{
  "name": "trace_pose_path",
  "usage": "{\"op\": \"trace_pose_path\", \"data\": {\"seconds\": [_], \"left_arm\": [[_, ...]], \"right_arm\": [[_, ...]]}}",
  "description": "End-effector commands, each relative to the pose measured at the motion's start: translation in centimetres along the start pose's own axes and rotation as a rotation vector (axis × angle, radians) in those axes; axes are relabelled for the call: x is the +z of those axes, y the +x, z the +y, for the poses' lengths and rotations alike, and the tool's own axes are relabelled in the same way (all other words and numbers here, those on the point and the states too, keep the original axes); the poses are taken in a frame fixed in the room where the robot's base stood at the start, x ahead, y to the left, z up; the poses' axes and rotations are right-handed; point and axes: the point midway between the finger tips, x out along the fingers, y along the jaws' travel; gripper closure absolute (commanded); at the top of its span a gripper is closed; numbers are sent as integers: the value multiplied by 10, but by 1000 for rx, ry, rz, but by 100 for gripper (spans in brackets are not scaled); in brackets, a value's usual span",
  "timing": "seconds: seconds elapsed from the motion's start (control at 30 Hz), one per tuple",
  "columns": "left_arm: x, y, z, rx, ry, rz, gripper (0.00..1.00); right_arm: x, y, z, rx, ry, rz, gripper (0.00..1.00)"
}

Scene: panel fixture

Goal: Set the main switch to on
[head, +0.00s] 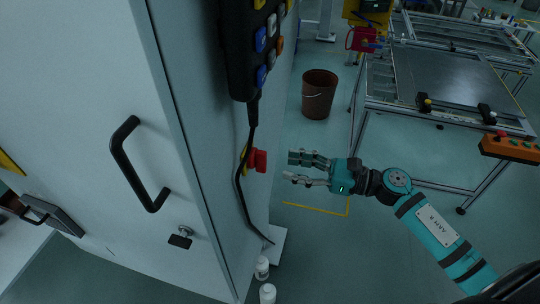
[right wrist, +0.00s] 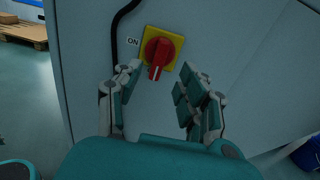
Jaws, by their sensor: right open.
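The main switch is a red rotary knob (right wrist: 158,57) on a yellow square plate (right wrist: 176,40), fixed to the side of a grey cabinet. In the right wrist view its handle points down, and an "ON" label (right wrist: 132,42) sits to the left of the plate. In the head view the red knob (head: 257,161) sticks out from the cabinet's side. My right gripper (head: 289,168) is open and empty. It faces the knob from the right, a short gap away. In the right wrist view its fingers (right wrist: 158,88) stand on either side below the knob. My left gripper is not in view.
A black pendant (head: 255,45) with coloured buttons hangs on the cabinet (head: 190,110), and its black cable (head: 241,195) runs down beside the switch. A brown bucket (head: 319,94) stands on the floor behind. A metal-framed table (head: 445,80) is at the right. White bottles (head: 267,293) stand by the cabinet's foot.

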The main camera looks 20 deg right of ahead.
Motion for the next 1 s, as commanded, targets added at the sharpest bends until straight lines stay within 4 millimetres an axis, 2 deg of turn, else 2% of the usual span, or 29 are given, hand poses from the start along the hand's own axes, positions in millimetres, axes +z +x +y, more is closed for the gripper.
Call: {"op": "trace_pose_path", "data": {"seconds": [0.1, 0.3, 0.47, 0.73, 1.0], "left_arm": [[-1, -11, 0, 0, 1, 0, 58], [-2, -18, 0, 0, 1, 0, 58], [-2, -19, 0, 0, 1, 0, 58], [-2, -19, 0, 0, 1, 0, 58], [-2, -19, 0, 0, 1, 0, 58]], "right_arm": [[4, 25, -1, 0, 0, -3, 60], [2, 52, 0, -1, 2, -3, 60], [0, 61, 0, 0, 2, 0, 60], [0, 62, 0, 0, 2, 0, 60], [0, 62, 0, 0, 1, 0, 95]]}}
